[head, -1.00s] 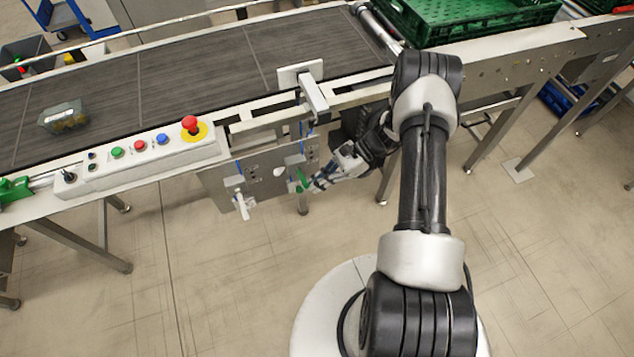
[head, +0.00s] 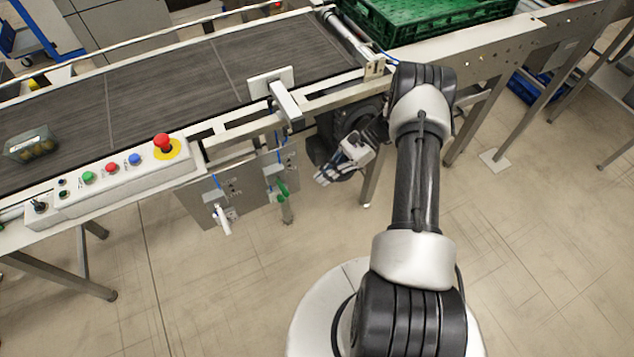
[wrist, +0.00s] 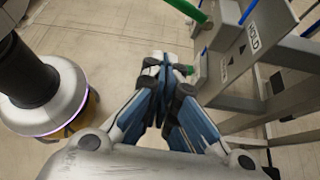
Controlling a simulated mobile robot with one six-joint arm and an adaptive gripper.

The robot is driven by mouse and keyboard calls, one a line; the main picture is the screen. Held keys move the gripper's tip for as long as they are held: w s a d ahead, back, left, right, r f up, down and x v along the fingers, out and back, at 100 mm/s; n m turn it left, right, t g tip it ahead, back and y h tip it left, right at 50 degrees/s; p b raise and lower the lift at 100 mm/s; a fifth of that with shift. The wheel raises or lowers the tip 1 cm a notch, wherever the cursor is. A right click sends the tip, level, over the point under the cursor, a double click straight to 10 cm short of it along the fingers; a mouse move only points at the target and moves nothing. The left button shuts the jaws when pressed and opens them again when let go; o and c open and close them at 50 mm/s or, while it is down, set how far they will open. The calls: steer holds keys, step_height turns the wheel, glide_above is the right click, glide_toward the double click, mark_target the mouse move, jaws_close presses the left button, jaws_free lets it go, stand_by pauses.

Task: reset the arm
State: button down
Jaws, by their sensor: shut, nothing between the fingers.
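My gripper (head: 322,180) is shut and empty. In the head view it hangs below the conveyor's front rail, to the right of the valve panel (head: 198,204). A green handle (head: 282,189) and a white handle (head: 222,219) hang on that panel, left of my gripper. In the wrist view my gripper's closed fingertips (wrist: 158,60) point up the picture, over the floor. The panel with the word "HOLD" (wrist: 254,36) is to their right. A green piece shows close beside the fingertips, and I cannot tell whether they touch it.
The conveyor belt (head: 160,85) carries a clear punnet (head: 32,146) at the left. A control box with buttons and a red emergency stop (head: 162,143) sits on the front rail. A green crate (head: 420,25) stands at the back right. Open floor (head: 190,290) lies in front.

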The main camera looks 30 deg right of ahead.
steer(key=shift+d+r, duration=0.1)
stand_by(0.3)
steer(key=s+a+r+n+h, duration=0.1)
steer(key=a+r+n+h, duration=0.15)
steer(key=r, duration=0.65)
steer(key=s+a+r+n+h, duration=0.15)
steer(key=r+n, duration=0.25)
steer(key=r, duration=0.5)
steer(key=s+a+r+n+h, duration=0.1)
steer(key=a+r+n+h, duration=0.2)
steer(key=r, duration=0.5)
steer(key=s+a+r+n+t+h, duration=0.2)
steer(key=s+r+n, duration=0.2)
steer(key=s, duration=0.5)
steer(key=s+a+r+n+t+h, duration=0.3)
steer(key=s+r+n, duration=0.2)
steer(key=s, duration=0.4)
steer(key=shift+r, duration=0.5)
